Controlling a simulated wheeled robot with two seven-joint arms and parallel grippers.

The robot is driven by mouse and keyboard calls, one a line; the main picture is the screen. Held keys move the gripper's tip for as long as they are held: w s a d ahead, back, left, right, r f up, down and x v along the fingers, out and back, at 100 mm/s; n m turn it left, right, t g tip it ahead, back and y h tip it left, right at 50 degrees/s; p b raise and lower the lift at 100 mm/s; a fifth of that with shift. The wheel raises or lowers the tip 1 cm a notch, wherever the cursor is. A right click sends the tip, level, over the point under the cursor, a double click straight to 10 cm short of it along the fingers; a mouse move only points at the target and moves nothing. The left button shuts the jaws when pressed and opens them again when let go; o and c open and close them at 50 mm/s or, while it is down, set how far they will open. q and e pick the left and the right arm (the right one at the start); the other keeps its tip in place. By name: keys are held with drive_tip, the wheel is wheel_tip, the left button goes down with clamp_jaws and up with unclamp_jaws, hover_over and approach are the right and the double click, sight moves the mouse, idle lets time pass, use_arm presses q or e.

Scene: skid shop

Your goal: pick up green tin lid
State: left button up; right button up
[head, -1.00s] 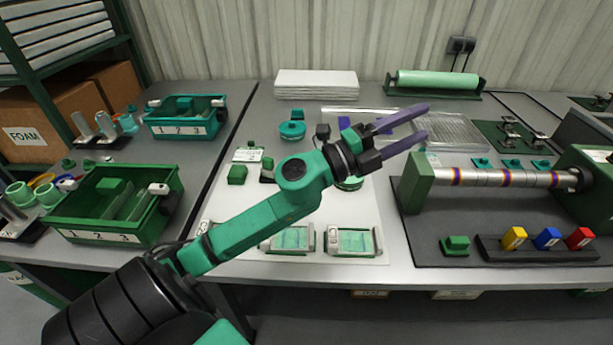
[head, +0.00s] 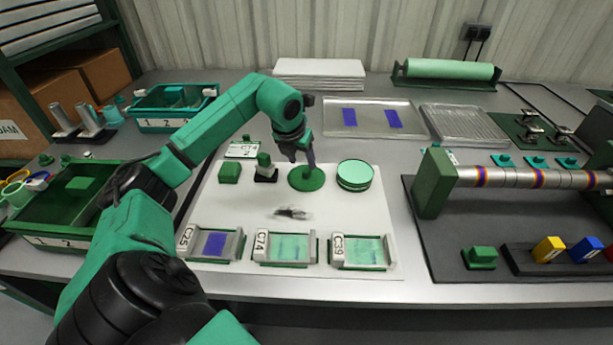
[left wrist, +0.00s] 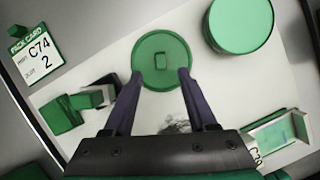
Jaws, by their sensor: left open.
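The green tin lid (head: 303,183) lies flat on the white mat (head: 335,215). It is a round green disc with a small raised grip in the middle, clearest in the left wrist view (left wrist: 150,45). My left gripper (head: 306,166) points down at the lid. In the left wrist view its purple fingers (left wrist: 160,73) are open, with the tips at the lid's near edge on either side and the small grip between and beyond them. I cannot tell whether they touch the lid. A round green tin (head: 355,172) stands just right of the lid. My right gripper is not in view.
A green block (head: 229,173) and a dark stand with a green block (head: 265,170) are left of the lid. Several labelled green trays (head: 285,262) line the mat's front. A small blurred dark thing (head: 292,213) lies on the mat. A metal tray (head: 376,128) is behind.

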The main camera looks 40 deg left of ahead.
sight(307, 170)
use_arm(q)
drive_tip(key=x, duration=0.5)
drive_tip(key=shift+w+f, duration=0.1)
drive_tip(key=shift+w, duration=0.15)
clamp_jaws()
